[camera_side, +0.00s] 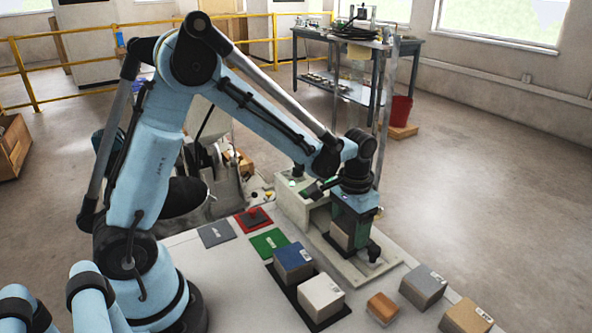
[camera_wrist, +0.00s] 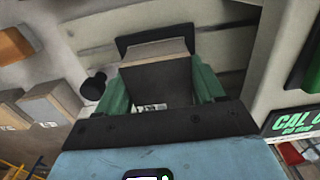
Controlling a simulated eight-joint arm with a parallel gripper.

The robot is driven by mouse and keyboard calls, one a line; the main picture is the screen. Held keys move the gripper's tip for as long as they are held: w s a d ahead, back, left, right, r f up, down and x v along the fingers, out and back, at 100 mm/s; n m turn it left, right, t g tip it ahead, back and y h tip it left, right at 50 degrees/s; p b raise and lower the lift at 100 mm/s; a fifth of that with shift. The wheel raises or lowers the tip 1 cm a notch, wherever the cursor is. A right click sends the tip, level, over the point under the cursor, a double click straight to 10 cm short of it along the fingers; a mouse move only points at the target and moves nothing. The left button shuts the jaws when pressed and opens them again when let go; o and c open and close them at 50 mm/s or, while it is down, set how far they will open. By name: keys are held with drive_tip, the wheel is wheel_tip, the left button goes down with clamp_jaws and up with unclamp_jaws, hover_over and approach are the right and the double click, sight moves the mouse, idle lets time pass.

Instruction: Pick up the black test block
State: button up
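My gripper (camera_side: 350,236), with green fingers, points down over the pale test fixture (camera_side: 345,268) in the side view. A block (camera_wrist: 156,82) sits between its fingers in the wrist view; its near face is dark and its far edge strip is beige. The same block looks grey-brown (camera_side: 338,236) in the side view. Both fingers (camera_wrist: 157,84) lie against its sides, with no clear gap. A black plate (camera_wrist: 150,37) shows just beyond the block. I cannot tell whether the block touches the fixture. No other block looks clearly black.
Grey (camera_side: 216,234), green (camera_side: 268,243) and red (camera_side: 262,224) pads lie left. A black knob (camera_wrist: 93,85) is close beside my gripper.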

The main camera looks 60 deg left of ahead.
drive_tip(key=c, duration=0.7)
drive_tip(key=shift+r, duration=0.15)
